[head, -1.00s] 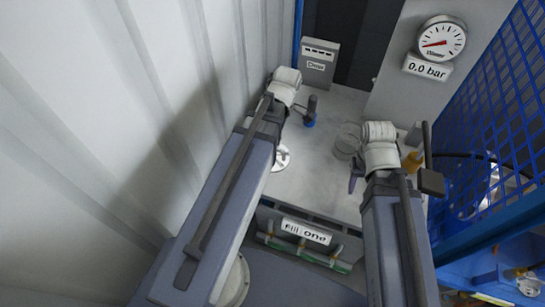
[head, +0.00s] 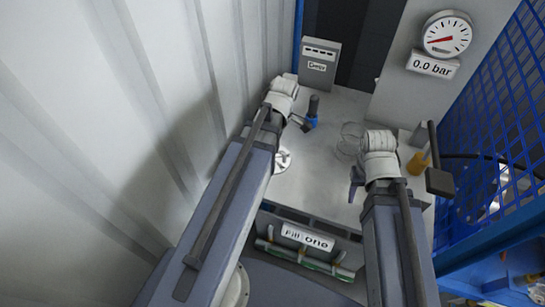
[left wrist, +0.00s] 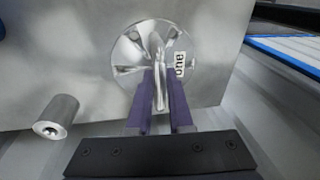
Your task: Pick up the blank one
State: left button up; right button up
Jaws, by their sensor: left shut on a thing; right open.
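A shiny round metal disc (left wrist: 128,50) with raised vanes or a handle in its middle lies on the grey surface in the left wrist view. A small white tag (left wrist: 180,65) with upside-down letters, seemingly "one", is at its right side. My left gripper (left wrist: 161,88) has its purple fingers shut on the disc's upright middle part. In the head view a pale disc (head: 283,162) shows beside my left arm, which hides part of it and the left fingertips. My right gripper (head: 356,184) is open with a purple finger showing; nothing is seen in it.
A clear round container (head: 350,140) and a dark bottle with a blue base (head: 312,112) stand on the bench (head: 325,170). A yellow bottle (head: 418,163) is behind my right arm. A "Fill one" rack (head: 307,238) is in front; blue mesh (head: 500,95) bounds the right.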

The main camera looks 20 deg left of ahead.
pick_arm(q)
grip_shut()
dwell(0.9)
jog(key=shift+r, duration=0.2)
pick_arm(e)
jog(key=shift+r, duration=0.2)
pick_arm(q)
notch_tip(320, 180, up, 10)
jog(key=p, duration=1)
jog(key=shift+f, duration=0.15)
pick_arm(e)
notch_tip(320, 180, up, 10)
jog(key=shift+f, duration=0.15)
